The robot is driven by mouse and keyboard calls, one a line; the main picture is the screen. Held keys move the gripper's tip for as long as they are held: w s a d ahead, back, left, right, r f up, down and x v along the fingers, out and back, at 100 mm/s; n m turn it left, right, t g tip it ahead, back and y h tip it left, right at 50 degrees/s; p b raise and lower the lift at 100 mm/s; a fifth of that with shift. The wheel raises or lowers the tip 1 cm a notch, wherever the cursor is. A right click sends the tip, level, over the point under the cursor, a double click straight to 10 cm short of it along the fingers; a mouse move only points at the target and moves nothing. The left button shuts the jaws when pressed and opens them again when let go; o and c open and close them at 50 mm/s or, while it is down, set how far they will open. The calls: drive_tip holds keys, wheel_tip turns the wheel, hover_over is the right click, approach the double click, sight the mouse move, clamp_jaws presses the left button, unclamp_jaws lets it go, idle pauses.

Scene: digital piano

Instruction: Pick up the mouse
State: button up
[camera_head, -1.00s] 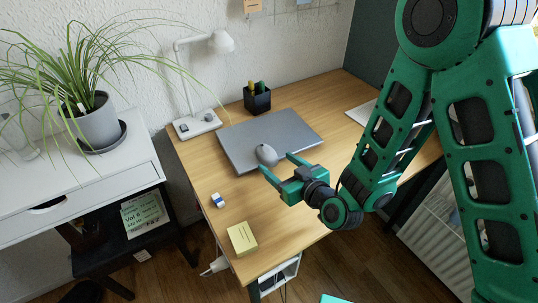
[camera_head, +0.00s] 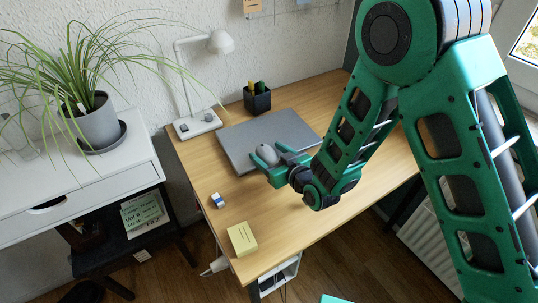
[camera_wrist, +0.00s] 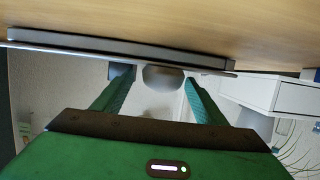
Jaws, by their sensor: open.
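The grey mouse (camera_head: 267,156) sits on the closed grey laptop (camera_head: 244,139) on the desk. My gripper (camera_head: 264,157) is at the laptop's front edge, with its green fingers open and one on either side of the mouse in the head view. In the wrist view the picture is upside down, and the mouse (camera_wrist: 163,77) shows between the tips of my open gripper (camera_wrist: 157,84). I cannot tell whether either finger touches it. Part of the mouse is hidden by the fingers in the head view.
A white lamp (camera_head: 221,42) and a black pen cup (camera_head: 257,100) stand behind the laptop. A blue-and-white eraser (camera_head: 218,200) and yellow sticky notes (camera_head: 242,239) lie at the front left. The wooden desk (camera_head: 285,215) is bare at the front.

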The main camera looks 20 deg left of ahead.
drive_tip(key=shift+w+a+f, duration=0.15)
drive_tip(key=shift+w+a, duration=0.15)
drive_tip(key=shift+a, duration=0.1)
drive_tip(key=c, duration=1.2)
